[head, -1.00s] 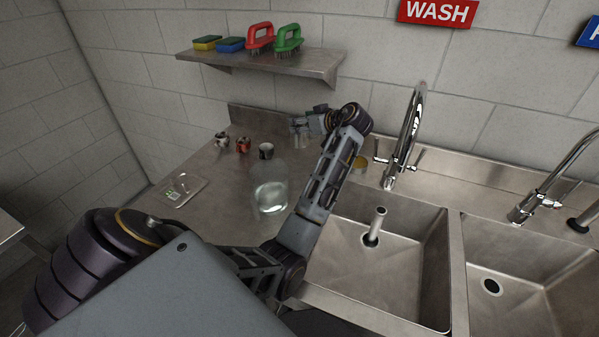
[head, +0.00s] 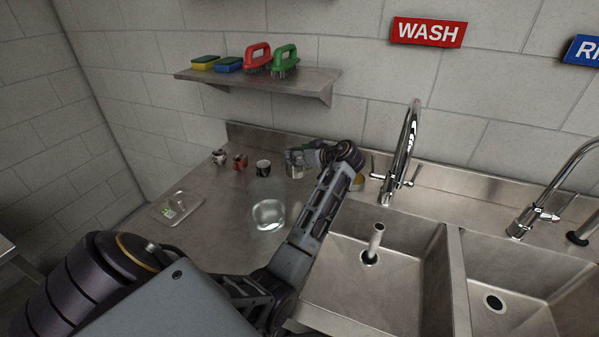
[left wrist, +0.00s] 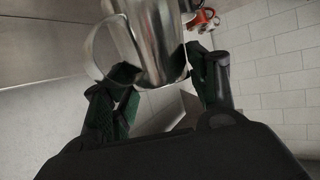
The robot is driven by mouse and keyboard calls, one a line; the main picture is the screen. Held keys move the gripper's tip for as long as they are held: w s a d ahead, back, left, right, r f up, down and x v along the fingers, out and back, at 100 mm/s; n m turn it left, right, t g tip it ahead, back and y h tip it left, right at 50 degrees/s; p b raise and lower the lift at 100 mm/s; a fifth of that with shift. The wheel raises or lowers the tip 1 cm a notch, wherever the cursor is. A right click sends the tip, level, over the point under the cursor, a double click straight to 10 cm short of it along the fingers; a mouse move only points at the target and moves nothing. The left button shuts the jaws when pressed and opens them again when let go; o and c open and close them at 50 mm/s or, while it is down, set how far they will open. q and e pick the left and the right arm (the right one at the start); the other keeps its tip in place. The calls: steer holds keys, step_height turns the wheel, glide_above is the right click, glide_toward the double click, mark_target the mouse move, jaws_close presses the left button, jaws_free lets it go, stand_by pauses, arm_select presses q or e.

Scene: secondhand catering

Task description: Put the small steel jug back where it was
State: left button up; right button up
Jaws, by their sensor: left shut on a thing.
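The small steel jug (head: 294,170) is at the back of the steel counter, right of a row of small cups. It also fills the upper middle of the left wrist view (left wrist: 158,42), with its loop handle towards the left. My left gripper (head: 303,157) is shut on the jug, its dark green finger pads on either side of it in the left wrist view (left wrist: 163,88). The jug looks upright and close to the counter; I cannot tell whether its base touches. My right gripper is not in view.
Small cups (head: 240,161) stand left of the jug. A clear glass jar (head: 268,214) stands in front of it. A tray (head: 165,212) lies at the left. A yellowish container (head: 358,182) is partly hidden behind my arm. The tap (head: 408,150) and sink (head: 410,262) are to the right.

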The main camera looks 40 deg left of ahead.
mark_target(303, 170)
arm_select(q)
step_height(303, 170, down, 3)
steer(key=shift+r, duration=0.2)
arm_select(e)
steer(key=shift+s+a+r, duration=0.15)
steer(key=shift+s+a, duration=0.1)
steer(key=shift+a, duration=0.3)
arm_select(q)
steer(key=shift+f, duration=0.2)
steer(key=shift+f+p, duration=0.3)
steer(key=shift+f, duration=1.45)
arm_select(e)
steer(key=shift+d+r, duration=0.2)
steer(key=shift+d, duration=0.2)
arm_select(q)
steer(key=shift+f, duration=0.1)
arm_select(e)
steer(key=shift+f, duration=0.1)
